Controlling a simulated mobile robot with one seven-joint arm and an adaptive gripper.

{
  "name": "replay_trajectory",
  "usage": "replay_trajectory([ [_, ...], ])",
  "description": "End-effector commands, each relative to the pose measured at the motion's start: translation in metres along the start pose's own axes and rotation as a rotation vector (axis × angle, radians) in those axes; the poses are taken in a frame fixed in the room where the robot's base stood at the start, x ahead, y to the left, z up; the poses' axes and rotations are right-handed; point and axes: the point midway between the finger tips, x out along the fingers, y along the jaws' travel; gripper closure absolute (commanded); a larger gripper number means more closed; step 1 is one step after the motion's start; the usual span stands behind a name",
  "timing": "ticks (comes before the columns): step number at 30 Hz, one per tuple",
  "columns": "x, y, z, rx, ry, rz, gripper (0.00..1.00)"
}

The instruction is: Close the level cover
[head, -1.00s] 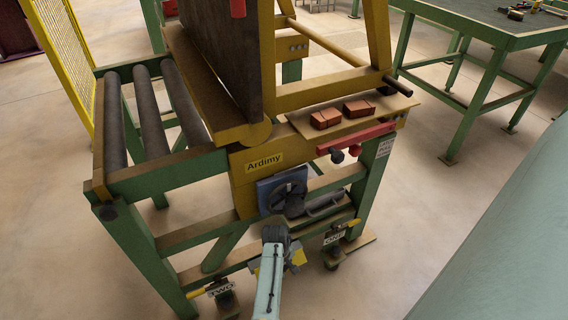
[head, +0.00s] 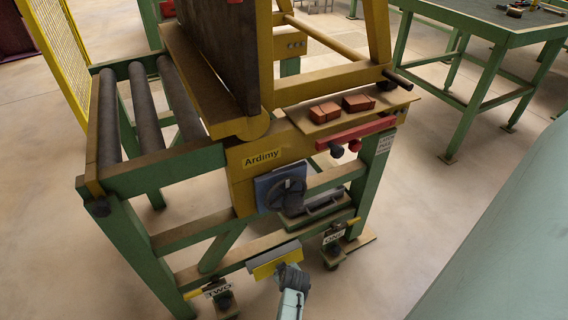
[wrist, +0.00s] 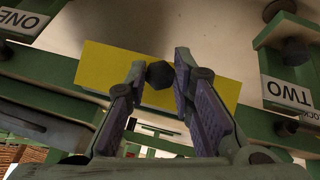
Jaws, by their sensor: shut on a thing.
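The yellow plate (head: 272,266), which looks like the level cover, sits low on the front of the green frame, with a grey strip (head: 272,251) along its upper edge. In the wrist view the yellow plate (wrist: 105,68) spans behind my fingers, with a dark knob (wrist: 160,76) near its middle. My gripper (wrist: 160,68) has a finger on each side of this knob and is shut on it. In the head view my gripper (head: 289,272) is at the plate's right part; its fingertips are hard to make out.
Labels ONE (head: 334,237) and TWO (head: 217,289) flank the plate, each by a yellow-handled fitting. A blue panel with a dark wheel (head: 287,195) is above. Green frame bars (head: 195,232) surround the area. Open floor (head: 400,260) lies to the right.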

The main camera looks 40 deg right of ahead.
Motion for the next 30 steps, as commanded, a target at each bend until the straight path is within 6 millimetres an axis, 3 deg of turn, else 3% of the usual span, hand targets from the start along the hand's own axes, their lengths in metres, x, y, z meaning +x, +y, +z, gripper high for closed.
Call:
replay_trajectory([
  [9, 0.0071, -0.0012, 0.0033, 0.015, 0.113, 0.028, 1.00],
  [23, 0.0062, -0.0005, 0.0015, 0.017, 0.131, 0.032, 1.00],
  [24, 0.0062, -0.0005, 0.0014, 0.017, 0.131, 0.032, 0.77],
  [30, 0.0064, -0.0009, 0.0022, 0.017, 0.129, 0.031, 0.64],
])
